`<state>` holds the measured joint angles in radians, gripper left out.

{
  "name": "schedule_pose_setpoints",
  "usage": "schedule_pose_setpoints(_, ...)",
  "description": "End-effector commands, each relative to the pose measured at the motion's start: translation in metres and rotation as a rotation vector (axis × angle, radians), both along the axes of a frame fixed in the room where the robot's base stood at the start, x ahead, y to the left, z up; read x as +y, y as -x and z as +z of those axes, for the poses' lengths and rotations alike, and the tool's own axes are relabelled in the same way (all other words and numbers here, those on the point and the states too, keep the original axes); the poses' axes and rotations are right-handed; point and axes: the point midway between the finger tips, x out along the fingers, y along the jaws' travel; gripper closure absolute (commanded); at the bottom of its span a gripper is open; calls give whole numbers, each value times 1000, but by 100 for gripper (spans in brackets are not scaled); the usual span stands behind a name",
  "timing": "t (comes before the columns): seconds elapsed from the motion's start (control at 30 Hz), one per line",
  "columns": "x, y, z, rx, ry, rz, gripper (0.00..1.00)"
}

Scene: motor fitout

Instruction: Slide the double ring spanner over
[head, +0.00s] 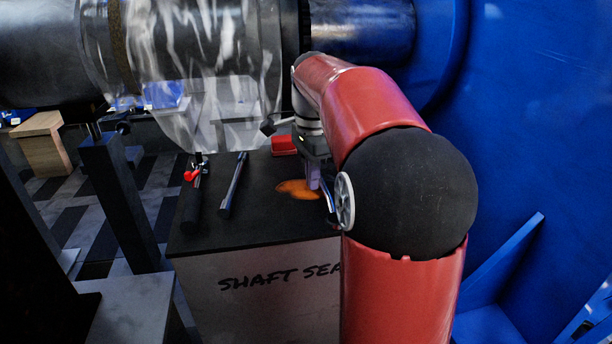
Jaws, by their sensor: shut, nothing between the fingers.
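My gripper (314,180) points down over the right side of a dark-topped box (255,222). Its fingers are together, with nothing seen between them. A thin shiny metal piece (329,203) lies close beside the fingertips, at the right, partly hidden by my arm. It may be the double ring spanner, but too little shows to be sure. I cannot tell whether the fingers touch it. A long slim tool with a dark handle (231,187) lies apart, to the left on the box top.
A dark-handled tool with a red part (192,200) lies at the box's left edge. A red block (284,145) sits at the back, and an orange patch (293,189) lies left of my fingers. A plastic-wrapped shaft (205,60) hangs above; a blue housing (530,130) stands right.

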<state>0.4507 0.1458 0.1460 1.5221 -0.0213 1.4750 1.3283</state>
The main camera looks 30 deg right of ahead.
Motion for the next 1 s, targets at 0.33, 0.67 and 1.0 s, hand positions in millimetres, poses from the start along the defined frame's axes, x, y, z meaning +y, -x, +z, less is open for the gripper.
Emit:
schedule_pose_setpoints(0.33, -13, 0, 3, 2, -1, -2, 100)
schedule_pose_setpoints(0.67, -86, 5, 4, 3, -1, -4, 100)
schedule_pose_setpoints(1.0, -96, 6, 0, 0, 0, 0, 100)
